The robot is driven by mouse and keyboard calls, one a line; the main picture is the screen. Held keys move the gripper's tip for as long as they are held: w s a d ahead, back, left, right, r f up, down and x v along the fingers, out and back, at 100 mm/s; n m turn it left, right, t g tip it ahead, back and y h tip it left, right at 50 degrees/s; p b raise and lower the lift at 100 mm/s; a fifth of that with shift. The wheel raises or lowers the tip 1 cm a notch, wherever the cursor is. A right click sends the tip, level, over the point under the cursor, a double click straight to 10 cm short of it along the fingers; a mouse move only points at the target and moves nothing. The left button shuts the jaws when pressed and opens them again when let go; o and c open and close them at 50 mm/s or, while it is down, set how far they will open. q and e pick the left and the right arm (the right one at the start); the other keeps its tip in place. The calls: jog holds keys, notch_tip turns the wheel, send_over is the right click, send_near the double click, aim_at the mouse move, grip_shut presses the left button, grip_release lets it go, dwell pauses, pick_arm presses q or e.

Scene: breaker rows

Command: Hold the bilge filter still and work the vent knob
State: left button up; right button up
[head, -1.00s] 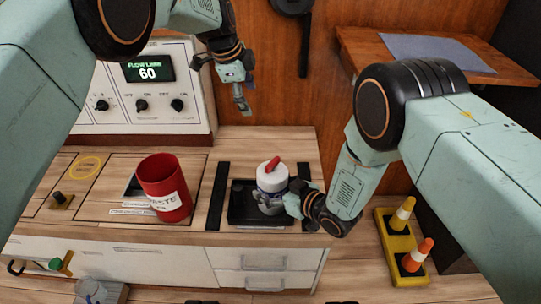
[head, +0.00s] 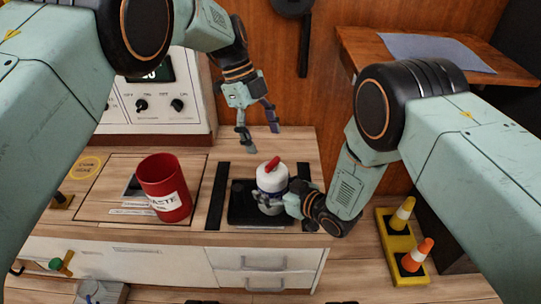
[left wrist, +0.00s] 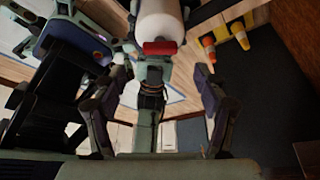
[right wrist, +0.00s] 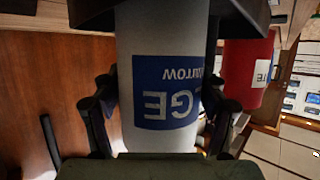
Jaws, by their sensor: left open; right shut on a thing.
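The bilge filter (head: 268,181) is a white cylinder with a blue label, standing upright in a black tray (head: 240,213) on the counter. Its vent knob (head: 273,163) is a red bar on top. My right gripper (head: 284,201) is shut on the filter's body from the right; in the right wrist view its fingers flank the white body (right wrist: 135,80) and blue label. My left gripper (head: 262,141) is open and empty, above and behind the filter, apart from the knob. In the left wrist view the red knob (left wrist: 160,47) lies ahead between the open fingers (left wrist: 160,115).
A red waste bin (head: 165,187) stands on the counter left of the tray. A control panel (head: 150,100) with dials is at the back left. Orange and yellow cones (head: 415,257) stand on the floor at right. Black strips flank the tray.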

aim_at(272, 161)
pick_arm(q)
jog(key=x, duration=0.6)
jog(key=shift+f, duration=0.15)
jog(key=c, duration=1.2)
